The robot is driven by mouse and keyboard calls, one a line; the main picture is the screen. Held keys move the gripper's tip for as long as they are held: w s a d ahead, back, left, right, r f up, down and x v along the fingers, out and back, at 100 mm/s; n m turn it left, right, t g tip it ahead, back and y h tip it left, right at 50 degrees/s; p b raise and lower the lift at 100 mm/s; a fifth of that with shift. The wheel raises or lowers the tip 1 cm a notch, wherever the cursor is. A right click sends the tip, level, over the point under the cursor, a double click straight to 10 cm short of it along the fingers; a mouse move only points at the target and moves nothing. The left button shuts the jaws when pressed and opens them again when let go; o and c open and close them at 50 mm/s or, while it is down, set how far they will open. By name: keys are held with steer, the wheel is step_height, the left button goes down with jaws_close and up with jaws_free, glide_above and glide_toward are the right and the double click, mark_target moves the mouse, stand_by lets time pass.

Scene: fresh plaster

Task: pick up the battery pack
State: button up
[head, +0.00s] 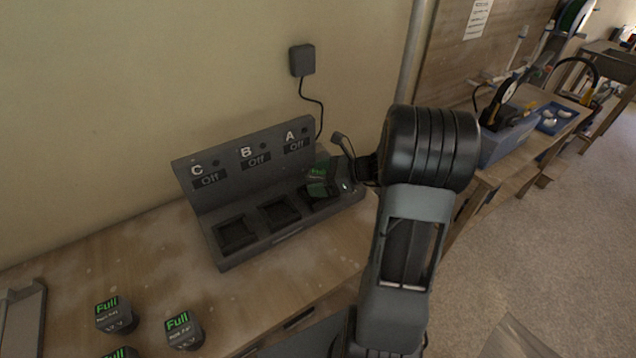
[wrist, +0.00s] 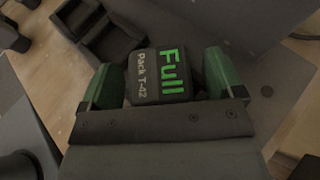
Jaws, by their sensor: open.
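A dark battery pack marked "Full Pack T-42" in green and white (wrist: 158,76) is between my gripper's green-padded fingers in the wrist view. In the head view part of this pack (head: 317,172) shows at compartment A of the grey charger (head: 245,183), largely hidden by my gripper (head: 328,178). In the wrist view my gripper (wrist: 164,79) is open, one finger on each side of the pack. I cannot tell whether the fingers touch it or how deep it sits. Compartments B and C are empty. The displays above A, B and C read "Off".
Several other packs marked "Full" stand on the wooden bench at front left, including one (head: 115,315) and another (head: 184,330). A grey tray (head: 22,322) lies at the left edge. A wall adapter (head: 302,60) with a cable hangs behind the charger. A vertical pipe (head: 415,50) stands at right.

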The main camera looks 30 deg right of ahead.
steer(key=shift+w+a+f, duration=0.1)
steer(key=shift+a+f, duration=0.05)
steer(key=shift+a, duration=0.05)
steer(key=shift+c, duration=0.3)
steer(key=c, duration=1.2)
